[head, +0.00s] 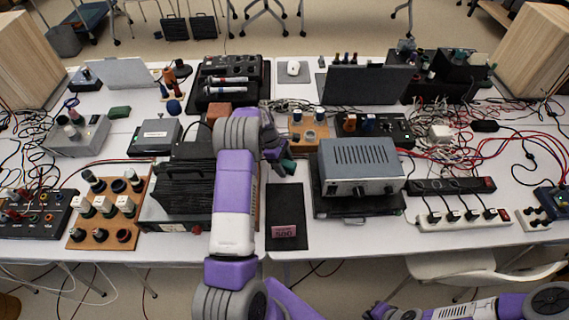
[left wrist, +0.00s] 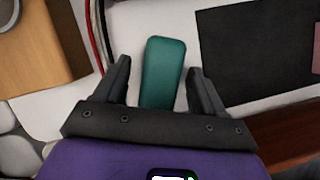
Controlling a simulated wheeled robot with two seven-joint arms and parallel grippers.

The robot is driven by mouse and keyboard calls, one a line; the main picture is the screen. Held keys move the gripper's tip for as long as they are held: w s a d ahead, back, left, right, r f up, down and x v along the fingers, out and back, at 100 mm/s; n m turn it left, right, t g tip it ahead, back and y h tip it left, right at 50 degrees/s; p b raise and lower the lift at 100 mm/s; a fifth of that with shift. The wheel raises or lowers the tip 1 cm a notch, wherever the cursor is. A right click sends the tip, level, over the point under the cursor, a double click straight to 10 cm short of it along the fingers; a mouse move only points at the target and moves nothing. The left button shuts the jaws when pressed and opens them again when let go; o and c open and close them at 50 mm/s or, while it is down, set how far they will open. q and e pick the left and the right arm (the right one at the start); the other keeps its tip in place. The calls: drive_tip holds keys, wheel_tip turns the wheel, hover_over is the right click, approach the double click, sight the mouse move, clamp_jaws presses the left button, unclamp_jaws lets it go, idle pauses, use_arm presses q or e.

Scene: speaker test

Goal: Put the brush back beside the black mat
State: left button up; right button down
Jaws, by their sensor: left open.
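The teal brush (left wrist: 164,70) lies on the white table between the fingers of my left gripper (left wrist: 158,72), with a gap to each finger. In the head view the brush (head: 288,167) is partly hidden by my left gripper (head: 278,154), just beyond the far edge of the black mat (head: 287,203). In the left wrist view the mat (left wrist: 250,55) is to the right of the brush, with a white strip of table between them. My left gripper is open. My right gripper (head: 380,312) is at the bottom edge, mostly cut off, and its jaws are unclear.
A pink "500" card (head: 284,231) lies on the mat's near end. A grey metal box (head: 360,168) stands right of the mat, and a black finned amplifier (head: 185,187) left. A wooden knob board (head: 309,133) is beyond the brush. Cables crowd the right side.

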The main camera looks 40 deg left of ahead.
use_arm(q)
drive_tip(key=shift+a+r, duration=0.1)
drive_tip(key=shift+r, duration=0.4)
drive_tip(key=p+v, duration=0.2)
drive_tip(key=v, duration=0.9)
drive_tip(key=shift+r, duration=0.15)
